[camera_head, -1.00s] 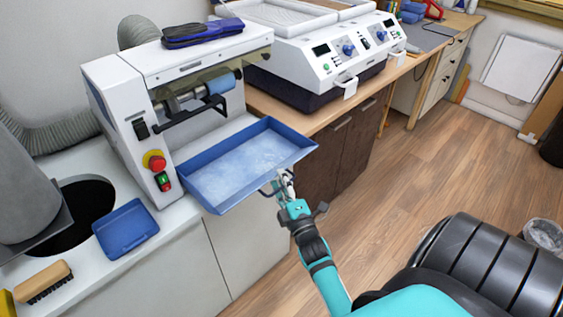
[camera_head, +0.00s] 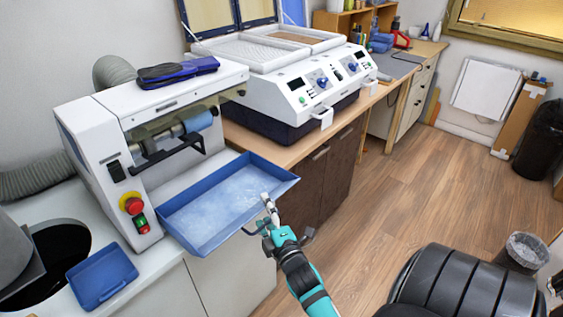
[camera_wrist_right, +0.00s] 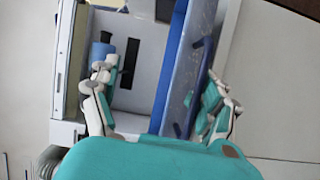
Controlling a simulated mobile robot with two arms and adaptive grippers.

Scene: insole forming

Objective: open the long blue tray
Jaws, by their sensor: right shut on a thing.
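The long blue tray (camera_head: 222,203) sticks out from the front of the white roller machine (camera_head: 85,140) in the head view, its floor pale and dusty. My right gripper (camera_head: 268,217) is at the tray's front edge, where a dark handle shows. In the right wrist view the blue tray (camera_wrist_right: 197,45) runs between the spread fingers of the right gripper (camera_wrist_right: 158,105), which is shut on its front part. The exact contact is partly hidden. My left gripper is in neither view.
A small blue tray (camera_head: 102,276) lies on the white counter beside a round dark opening (camera_head: 55,258). A white twin-panel machine (camera_head: 300,85) stands on the wooden bench to the right. A black ridged seat (camera_head: 460,285) is at lower right. Open wooden floor lies between.

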